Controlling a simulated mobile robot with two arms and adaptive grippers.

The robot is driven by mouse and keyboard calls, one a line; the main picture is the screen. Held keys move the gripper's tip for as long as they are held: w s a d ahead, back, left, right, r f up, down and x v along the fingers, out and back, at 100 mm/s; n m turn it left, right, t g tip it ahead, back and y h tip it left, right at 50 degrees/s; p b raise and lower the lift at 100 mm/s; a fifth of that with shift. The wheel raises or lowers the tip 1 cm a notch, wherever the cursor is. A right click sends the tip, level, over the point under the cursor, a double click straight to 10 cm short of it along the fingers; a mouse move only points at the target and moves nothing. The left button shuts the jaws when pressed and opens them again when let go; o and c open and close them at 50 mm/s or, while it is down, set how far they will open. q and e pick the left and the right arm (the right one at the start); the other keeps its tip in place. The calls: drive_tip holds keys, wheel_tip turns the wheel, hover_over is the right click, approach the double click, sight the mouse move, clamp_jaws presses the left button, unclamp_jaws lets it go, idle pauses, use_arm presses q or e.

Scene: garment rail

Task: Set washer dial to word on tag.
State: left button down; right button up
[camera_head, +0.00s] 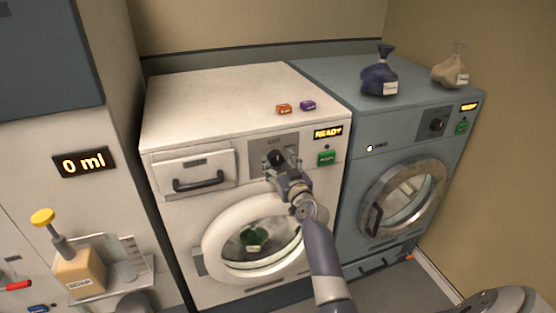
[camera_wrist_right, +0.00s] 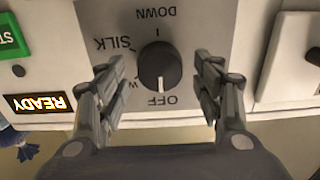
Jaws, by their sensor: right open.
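The white washer (camera_head: 215,110) has a black dial (camera_head: 277,157) on a grey panel. In the right wrist view the dial (camera_wrist_right: 160,66) shows upside down, its white mark towards OFF; SILK, DOWN and a partly hidden word starting with W also stand around it. My right gripper (camera_wrist_right: 160,78) is open, its fingers on either side of the dial, with no clear contact. In the head view that gripper (camera_head: 280,172) is in front of the panel. A green bag with a pale tag (camera_head: 253,248) is behind the washer's round door; its word is too small to read. My left gripper is not in view.
A blue-grey machine (camera_head: 335,80) stands at the right, with a dark blue bag (camera_head: 379,78) and a beige bag (camera_head: 450,68) on top, both tagged. Orange (camera_head: 284,109) and purple (camera_head: 307,105) blocks lie on the washer. The washer display (camera_head: 328,132) reads READY. A soap bottle (camera_head: 80,272) stands at left.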

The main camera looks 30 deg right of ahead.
drive_tip(key=shift+w+d, duration=0.1)
drive_tip(key=shift+w, duration=0.45)
drive_tip(key=shift+c, duration=0.6)
drive_tip(key=c, duration=0.9)
